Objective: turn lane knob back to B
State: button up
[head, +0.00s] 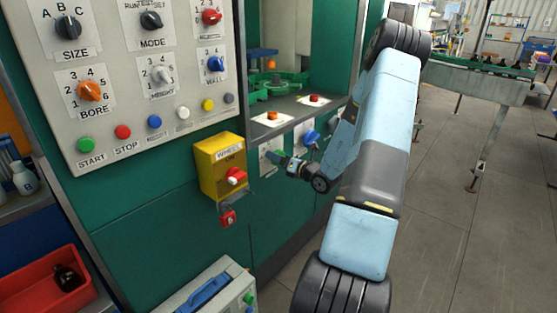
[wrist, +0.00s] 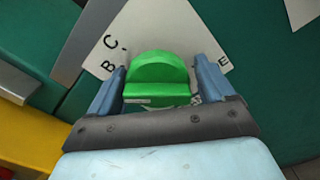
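A green knob (wrist: 157,80) sits on a white plate (wrist: 168,28) in the wrist view. The letters B and C show on the plate to the left of the knob and an E to the right; other marks are hidden. Which letter the knob points at cannot be told. My gripper (wrist: 159,68) has one finger on each side of the knob, spread around it, with a thin gap visible at the right finger.
A blue knob (head: 310,137) is close on the right. A ledge (head: 285,115) with buttons is above. Open floor lies right.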

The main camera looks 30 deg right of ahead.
jog(key=shift+o, duration=0.7)
jog(key=v, duration=1.3)
jog(key=shift+s, duration=0.4)
